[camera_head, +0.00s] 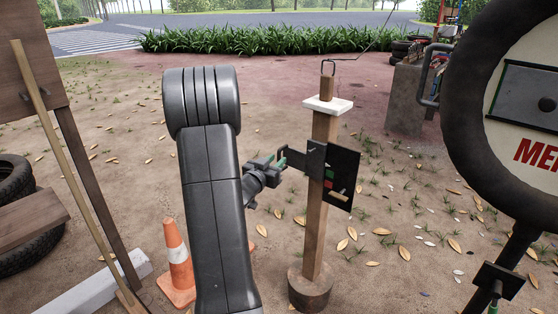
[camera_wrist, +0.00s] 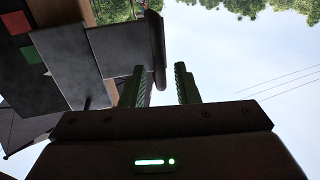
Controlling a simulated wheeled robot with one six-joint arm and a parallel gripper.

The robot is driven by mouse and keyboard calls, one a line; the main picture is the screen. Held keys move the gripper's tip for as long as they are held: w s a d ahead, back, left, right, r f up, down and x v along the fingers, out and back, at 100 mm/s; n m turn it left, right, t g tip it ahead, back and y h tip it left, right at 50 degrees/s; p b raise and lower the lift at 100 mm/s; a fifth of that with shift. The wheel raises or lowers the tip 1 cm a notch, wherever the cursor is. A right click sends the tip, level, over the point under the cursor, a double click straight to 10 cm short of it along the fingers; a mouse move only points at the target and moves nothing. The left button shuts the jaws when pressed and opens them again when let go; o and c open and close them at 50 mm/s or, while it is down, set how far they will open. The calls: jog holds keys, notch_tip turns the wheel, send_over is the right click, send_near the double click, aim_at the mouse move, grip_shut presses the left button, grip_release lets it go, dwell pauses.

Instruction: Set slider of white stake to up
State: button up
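The stake is a brown wooden post (camera_head: 321,225) with a white cap board (camera_head: 328,105), standing upright on a round base. A dark panel (camera_head: 345,165) on it carries red and green squares and a pale bar low down. A dark plate (camera_head: 294,160) juts left from the post toward my gripper (camera_head: 280,163). In the wrist view, the grey plate (camera_wrist: 115,55) ends in a brown rounded bar (camera_wrist: 158,50), close to one fingertip. My gripper (camera_wrist: 160,85) is open, with sky between its fingers. I cannot tell whether it touches the bar, or which part is the slider.
An orange cone (camera_head: 177,255) stands left of the stake, behind my arm. A wooden board and leaning pole (camera_head: 60,150) are at the left. A large round sign (camera_head: 520,95) stands close at the right. Leaf-strewn ground lies open around the stake.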

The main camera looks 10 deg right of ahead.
aim_at(279, 150)
jog(key=shift+x, duration=1.4)
jog(key=shift+c, duration=0.5)
grip_shut()
jog(key=shift+w+r+p, duration=0.1)
jog(key=shift+r+p, duration=1.65)
jog(key=shift+r, duration=0.9)
jog(key=shift+o, duration=0.5)
grip_release()
jog(key=shift+r, duration=0.1)
